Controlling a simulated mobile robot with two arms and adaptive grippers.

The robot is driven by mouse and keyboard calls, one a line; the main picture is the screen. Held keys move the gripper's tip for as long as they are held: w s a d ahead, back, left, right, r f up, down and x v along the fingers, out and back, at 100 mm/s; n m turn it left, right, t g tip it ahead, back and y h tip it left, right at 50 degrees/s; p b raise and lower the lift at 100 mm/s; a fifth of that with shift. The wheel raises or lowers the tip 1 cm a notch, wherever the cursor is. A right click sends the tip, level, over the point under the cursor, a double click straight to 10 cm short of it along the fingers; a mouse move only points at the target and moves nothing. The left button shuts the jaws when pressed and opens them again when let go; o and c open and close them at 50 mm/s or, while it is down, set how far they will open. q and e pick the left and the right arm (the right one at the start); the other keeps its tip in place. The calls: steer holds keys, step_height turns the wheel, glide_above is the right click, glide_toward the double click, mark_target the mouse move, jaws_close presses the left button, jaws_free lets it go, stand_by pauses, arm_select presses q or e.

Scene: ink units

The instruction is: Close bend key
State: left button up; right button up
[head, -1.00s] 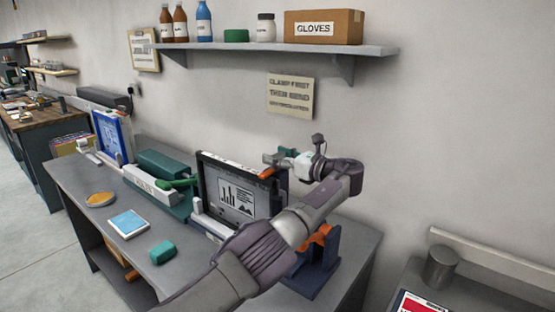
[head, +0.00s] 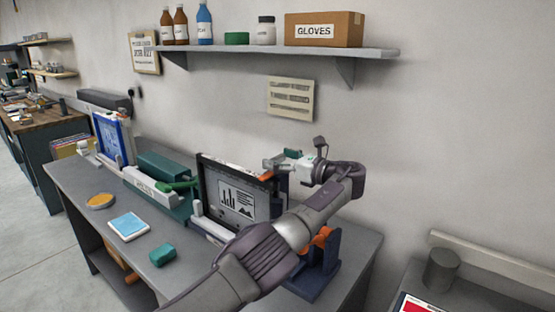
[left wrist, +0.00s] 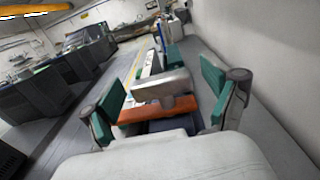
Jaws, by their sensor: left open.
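The bend key is most likely the orange bar with a grey block, standing over a dark blue stand (head: 318,275) at the right of the grey bench. In the left wrist view the orange bar (left wrist: 158,110) and the grey block (left wrist: 163,84) lie between my open fingers. My left gripper (head: 272,165) reaches over the stand beside a framed panel with charts (head: 238,195); it also shows in the left wrist view (left wrist: 162,100). My arm hides much of the stand. My right gripper is out of view.
A green and white machine (head: 160,188) stands left of the panel. A blue pad (head: 128,226), a teal block (head: 162,253) and an orange disc (head: 100,201) lie along the bench front. A wall shelf (head: 270,50) hangs above.

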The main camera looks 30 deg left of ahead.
arm_select(q)
steer(key=s+d, duration=0.1)
steer(key=d, duration=1)
steer(key=shift+s+d, duration=0.25)
steer(key=shift+d, duration=0.05)
